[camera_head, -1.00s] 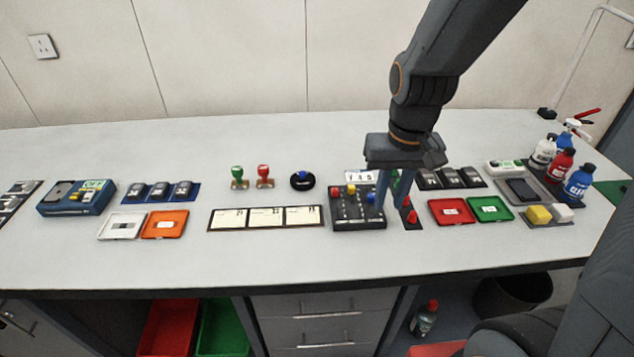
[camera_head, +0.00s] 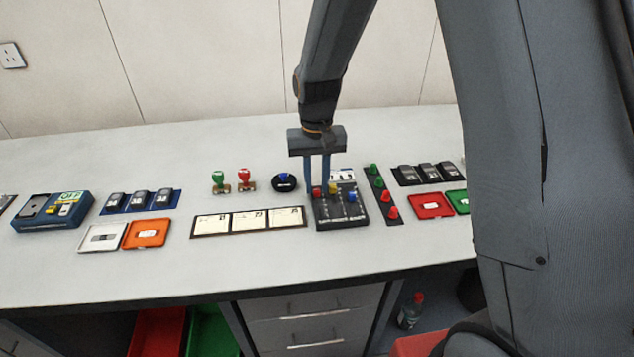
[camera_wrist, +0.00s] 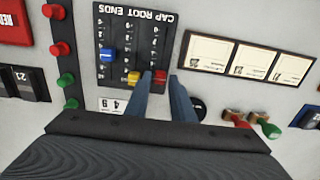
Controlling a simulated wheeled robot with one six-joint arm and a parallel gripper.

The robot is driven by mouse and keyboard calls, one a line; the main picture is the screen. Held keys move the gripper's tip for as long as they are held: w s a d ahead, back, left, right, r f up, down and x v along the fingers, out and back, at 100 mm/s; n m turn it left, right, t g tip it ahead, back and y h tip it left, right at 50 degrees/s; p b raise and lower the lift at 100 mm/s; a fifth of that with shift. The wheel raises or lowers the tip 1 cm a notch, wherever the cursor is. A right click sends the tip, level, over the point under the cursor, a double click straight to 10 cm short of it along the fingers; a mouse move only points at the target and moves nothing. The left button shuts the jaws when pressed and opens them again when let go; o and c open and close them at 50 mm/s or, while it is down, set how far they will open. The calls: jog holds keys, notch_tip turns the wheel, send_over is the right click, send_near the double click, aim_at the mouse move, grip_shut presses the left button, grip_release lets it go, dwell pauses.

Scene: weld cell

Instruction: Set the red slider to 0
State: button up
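The black slider panel (camera_head: 343,215) stands on the bench with a red, a yellow and a blue knob. The red slider knob (camera_head: 317,192) is on the leftmost track in the head view, near the far end. In the wrist view the red knob (camera_wrist: 160,76) shows between the fingertips, beside the yellow knob (camera_wrist: 134,77); the blue knob (camera_wrist: 107,55) sits further along its track. My gripper (camera_head: 317,184) points down over the panel's far left corner, its fingers apart on either side of the red knob. I cannot tell whether they touch it. The scale numbers are too small to read surely.
A strip of green and red buttons (camera_head: 382,196) lies right of the panel. A round black base with a blue knob (camera_head: 284,182) and two stamps (camera_head: 232,181) stand to the left. Three cards (camera_head: 249,222) lie at the near left. The bench front is clear.

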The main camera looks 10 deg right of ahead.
aim_at(321, 218)
jog(key=shift+f, duration=0.5)
grip_shut()
jog(key=s+p, duration=0.2)
jog(key=s, duration=0.5)
jog(key=shift+r, duration=0.1)
jog(key=shift+s, duration=0.3)
grip_release()
jog(key=shift+s, duration=0.1)
